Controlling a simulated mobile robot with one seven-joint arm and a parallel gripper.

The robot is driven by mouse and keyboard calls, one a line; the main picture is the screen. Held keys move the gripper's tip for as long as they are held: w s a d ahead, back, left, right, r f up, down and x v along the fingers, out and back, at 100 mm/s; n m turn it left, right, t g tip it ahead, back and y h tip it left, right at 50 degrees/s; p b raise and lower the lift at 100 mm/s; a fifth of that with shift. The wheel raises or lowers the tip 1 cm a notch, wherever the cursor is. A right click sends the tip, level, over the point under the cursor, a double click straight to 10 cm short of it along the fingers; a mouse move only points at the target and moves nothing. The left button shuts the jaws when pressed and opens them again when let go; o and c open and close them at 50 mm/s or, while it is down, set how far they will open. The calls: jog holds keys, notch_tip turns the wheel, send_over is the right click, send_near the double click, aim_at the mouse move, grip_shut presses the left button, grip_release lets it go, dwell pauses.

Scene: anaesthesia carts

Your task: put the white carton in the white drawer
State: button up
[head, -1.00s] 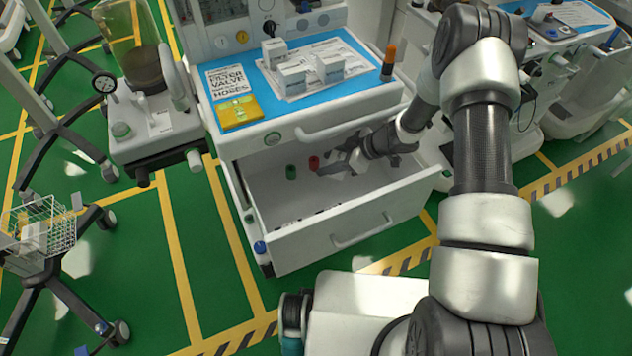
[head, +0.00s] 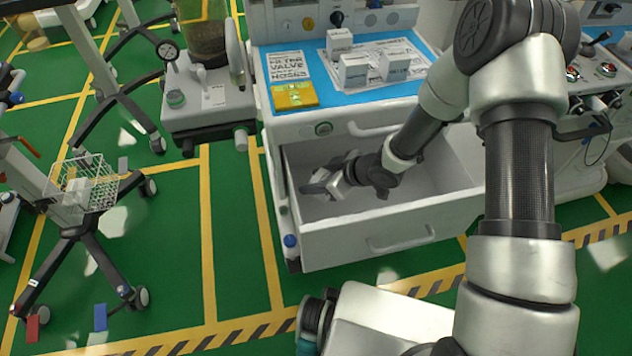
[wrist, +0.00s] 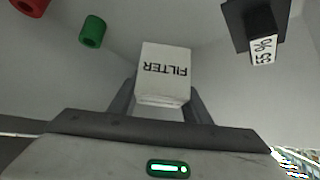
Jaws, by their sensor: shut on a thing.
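My gripper (head: 322,183) is inside the open white drawer (head: 400,223), towards its left end. In the wrist view, my gripper (wrist: 160,100) is shut on a white carton (wrist: 165,72) marked FILTER, with a finger on each side. The drawer's pale inside (wrist: 215,75) shows beyond the carton. In the head view the held carton (head: 339,187) is small and partly hidden by the gripper. I cannot tell whether it touches the drawer floor.
In the wrist view, a red cylinder (wrist: 32,5), a green cylinder (wrist: 92,31) and a black labelled item (wrist: 240,25) lie around the carton. Several white cartons (head: 360,70) stand on the blue cart top (head: 345,97). The drawer's right part is clear.

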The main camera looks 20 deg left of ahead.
jog(key=shift+w+d, duration=0.1)
jog(key=shift+f, duration=0.15)
jog(key=shift+f+b, duration=0.35)
jog(key=shift+f, duration=0.2)
jog(key=o, duration=1.1)
jog(key=shift+c, duration=0.2)
jog(key=shift+r, duration=0.25)
jog(key=p+v, duration=0.4)
jog(key=v, duration=0.8)
jog(key=shift+r+p, duration=0.35)
